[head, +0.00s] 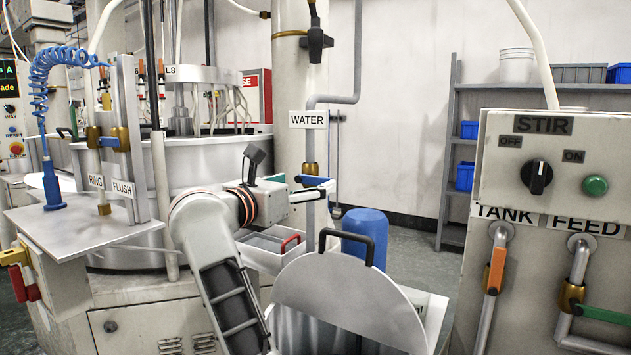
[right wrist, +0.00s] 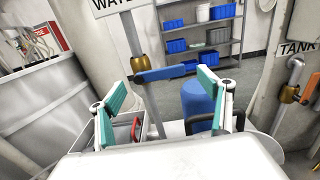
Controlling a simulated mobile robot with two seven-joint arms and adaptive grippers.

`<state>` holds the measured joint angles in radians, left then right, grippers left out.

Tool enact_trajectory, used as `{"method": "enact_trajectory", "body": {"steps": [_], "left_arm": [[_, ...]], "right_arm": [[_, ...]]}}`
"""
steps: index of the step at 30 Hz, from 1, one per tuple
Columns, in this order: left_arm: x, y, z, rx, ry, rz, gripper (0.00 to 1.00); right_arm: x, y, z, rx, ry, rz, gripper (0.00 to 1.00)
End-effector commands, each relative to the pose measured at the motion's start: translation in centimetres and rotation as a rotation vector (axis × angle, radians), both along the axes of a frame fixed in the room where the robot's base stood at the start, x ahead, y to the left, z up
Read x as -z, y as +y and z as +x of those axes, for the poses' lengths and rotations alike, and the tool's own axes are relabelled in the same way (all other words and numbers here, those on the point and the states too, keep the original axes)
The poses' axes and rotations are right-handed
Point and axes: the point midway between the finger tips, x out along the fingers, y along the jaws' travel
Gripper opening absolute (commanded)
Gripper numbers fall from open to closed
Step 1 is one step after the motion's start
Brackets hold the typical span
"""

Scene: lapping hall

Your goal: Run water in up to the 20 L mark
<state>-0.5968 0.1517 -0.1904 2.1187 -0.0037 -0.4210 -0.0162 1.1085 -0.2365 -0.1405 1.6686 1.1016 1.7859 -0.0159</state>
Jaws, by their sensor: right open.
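The water pipe carries a WATER sign (head: 308,120) and a brass valve (head: 309,169) with a blue lever. In the right wrist view the blue lever (right wrist: 165,74) lies crosswise to the pipe. My right gripper (head: 326,189) is open at the lever; in the right wrist view its teal-padded fingers (right wrist: 162,82) stand wide apart on either side of it, nothing held. Whether they touch it I cannot tell. Below, a tank has a grey half lid (head: 350,300) with a black handle. The water level and any 20 L mark are hidden. My left gripper is out of view.
A blue drum (head: 365,238) and a tray with a red handle (head: 268,247) stand behind the lid. On the right a STIR panel (head: 550,165) sits above TANK and FEED valves with orange (head: 496,270) and green levers. RING and FLUSH valves (head: 108,140) are at left.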

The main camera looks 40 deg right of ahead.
Motion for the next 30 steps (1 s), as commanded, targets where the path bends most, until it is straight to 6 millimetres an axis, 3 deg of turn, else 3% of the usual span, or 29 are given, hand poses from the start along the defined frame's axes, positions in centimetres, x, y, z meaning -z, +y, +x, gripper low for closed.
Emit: {"method": "enact_trajectory", "body": {"steps": [3, 9, 20, 22, 27, 30], "left_arm": [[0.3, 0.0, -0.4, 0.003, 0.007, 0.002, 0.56], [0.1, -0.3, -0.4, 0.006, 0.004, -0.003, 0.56], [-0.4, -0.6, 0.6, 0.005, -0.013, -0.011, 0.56], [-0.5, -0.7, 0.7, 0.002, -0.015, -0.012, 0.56], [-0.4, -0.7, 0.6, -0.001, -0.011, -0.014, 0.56], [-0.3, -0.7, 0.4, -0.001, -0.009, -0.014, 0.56]], "right_arm": [[0.1, -2.0, 0.7, 0.004, 0.001, -0.002, 0.78], [0.1, -4.0, 1.7, 0.002, 0.001, -0.002, 0.78], [0.1, -4.7, 1.9, 0.001, 0.001, 0.0, 0.78], [0.1, -4.7, 1.9, 0.001, 0.001, 0.0, 0.68], [0.1, -4.7, 1.9, 0.0, 0.001, 0.0, 0.24], [0.0, -4.7, 1.9, 0.0, 0.002, -0.001, 0.22]]}}
